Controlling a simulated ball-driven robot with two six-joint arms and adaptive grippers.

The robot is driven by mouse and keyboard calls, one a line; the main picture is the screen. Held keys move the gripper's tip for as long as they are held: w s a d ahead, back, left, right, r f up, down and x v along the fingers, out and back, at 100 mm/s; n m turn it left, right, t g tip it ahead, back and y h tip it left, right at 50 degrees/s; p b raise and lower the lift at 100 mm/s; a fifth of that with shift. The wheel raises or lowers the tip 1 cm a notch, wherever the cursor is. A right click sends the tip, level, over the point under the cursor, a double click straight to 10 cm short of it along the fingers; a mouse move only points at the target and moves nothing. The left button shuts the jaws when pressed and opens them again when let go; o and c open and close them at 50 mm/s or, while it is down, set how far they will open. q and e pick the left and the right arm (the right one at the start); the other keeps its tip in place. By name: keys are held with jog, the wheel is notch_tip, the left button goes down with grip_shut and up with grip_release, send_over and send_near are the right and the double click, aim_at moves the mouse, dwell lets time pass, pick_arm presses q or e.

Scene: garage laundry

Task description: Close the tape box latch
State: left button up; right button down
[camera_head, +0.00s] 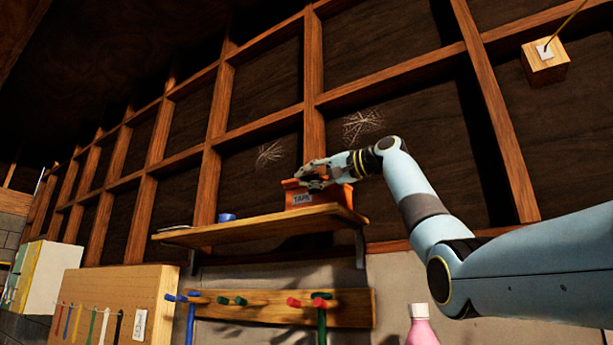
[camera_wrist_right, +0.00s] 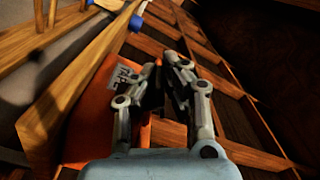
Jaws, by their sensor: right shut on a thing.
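The orange tape box (camera_head: 337,194) with a "TAPE" label stands on a wooden wall shelf (camera_head: 262,226). My right gripper (camera_head: 312,177) is at the top of the box, over its front upper edge. In the right wrist view the box (camera_wrist_right: 92,134) lies left of and behind the fingers, and its label shows beside the left finger. The latch cannot be made out in either view. My left gripper is out of view.
A blue tape roll (camera_head: 227,217) sits on the shelf left of the box. Below hangs a wooden peg rail (camera_head: 270,304) with coloured handles. A pink bottle (camera_head: 421,328) stands at the lower right. Wall studs rise behind the shelf.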

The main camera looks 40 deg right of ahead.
jog(key=m, duration=0.1)
jog(key=m+p, duration=0.1)
jog(key=d+r+m, duration=0.1)
jog(key=shift+w+d+m, duration=0.1)
jog(key=shift+w+m, duration=0.15)
jog(key=shift+m, duration=0.05)
jog(key=shift+w+d+r+m+p, duration=0.15)
jog(key=shift+d+m+p, duration=0.15)
jog(key=shift+m, duration=0.45)
jog(key=shift+w+d+r+m+p, duration=0.1)
jog(key=shift+d+m+p, duration=0.2)
jog(key=shift+m, duration=0.45)
jog(key=shift+a, duration=0.1)
jog(key=c, duration=1.4)
grip_release()
jog(key=shift+c, duration=0.2)
jog(key=shift+s, duration=0.1)
jog(key=v, duration=1.2)
jog(key=shift+f, duration=0.1)
